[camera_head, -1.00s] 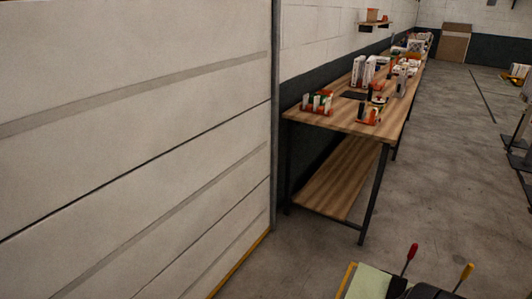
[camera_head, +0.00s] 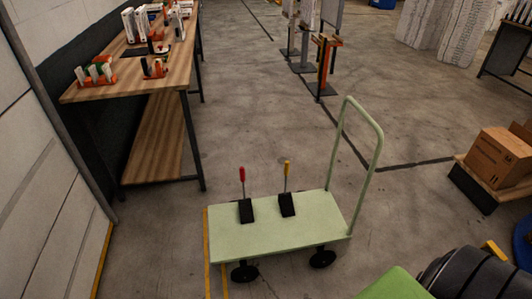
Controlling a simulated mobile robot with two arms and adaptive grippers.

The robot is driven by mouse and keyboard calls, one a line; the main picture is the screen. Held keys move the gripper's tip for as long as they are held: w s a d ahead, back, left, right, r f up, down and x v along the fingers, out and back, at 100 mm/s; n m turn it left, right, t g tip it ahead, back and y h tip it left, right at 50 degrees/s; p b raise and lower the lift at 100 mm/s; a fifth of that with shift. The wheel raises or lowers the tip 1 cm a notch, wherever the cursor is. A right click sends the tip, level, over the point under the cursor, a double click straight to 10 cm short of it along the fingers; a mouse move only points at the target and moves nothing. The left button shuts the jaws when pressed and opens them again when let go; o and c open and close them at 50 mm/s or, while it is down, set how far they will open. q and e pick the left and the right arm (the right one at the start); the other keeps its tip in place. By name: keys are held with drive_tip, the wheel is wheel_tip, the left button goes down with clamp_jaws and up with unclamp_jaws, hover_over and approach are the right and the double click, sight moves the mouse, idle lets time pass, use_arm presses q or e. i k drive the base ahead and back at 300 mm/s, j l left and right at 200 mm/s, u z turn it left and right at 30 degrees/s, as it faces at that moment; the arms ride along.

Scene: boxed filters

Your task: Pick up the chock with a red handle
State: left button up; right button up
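The chock with a red handle (camera_head: 245,206) stands on the deck of a pale green platform cart (camera_head: 225,243), near its left end. It has a black wedge base, with a thin upright rod and a red grip at the top. A similar chock with a yellow handle (camera_head: 287,202) stands just to its right on the same deck, apart from it. Neither of my grippers shows in the head view.
The cart's tall push handle (camera_head: 372,150) rises at its right end. A wooden workbench (camera_head: 120,82) with boxes and holders stands at the left. A cardboard box (camera_head: 498,157) sits on a low platform at the right. Concrete floor (camera_head: 290,130) is clear behind the cart.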

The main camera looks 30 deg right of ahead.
sight(247, 215)
drive_tip(key=z, duration=0.85)
